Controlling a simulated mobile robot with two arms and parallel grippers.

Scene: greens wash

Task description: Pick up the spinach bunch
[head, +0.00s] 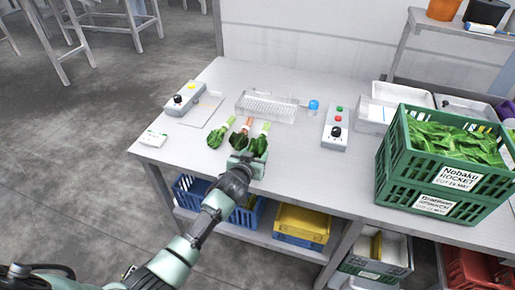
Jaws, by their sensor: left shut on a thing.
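Three leafy green bunches lie side by side on the grey metal table. The left bunch (216,137) has pale green stems, the middle bunch (239,136) has reddish stem ends, and the right bunch (260,142) has whitish stems. My left gripper (246,161) is at the near, leafy ends of the middle and right bunches, shut on leaves. It hides part of them, so I cannot tell clearly which of these two is between the fingers. No label marks the spinach bunch. My right gripper is not in view.
A clear tray (268,106) lies behind the bunches. A control box (185,99) stands left and another (336,128) right. Green crates (437,188) full of leaves stand at the right. A white card (154,139) lies near the left edge. Bare table lies right of the gripper.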

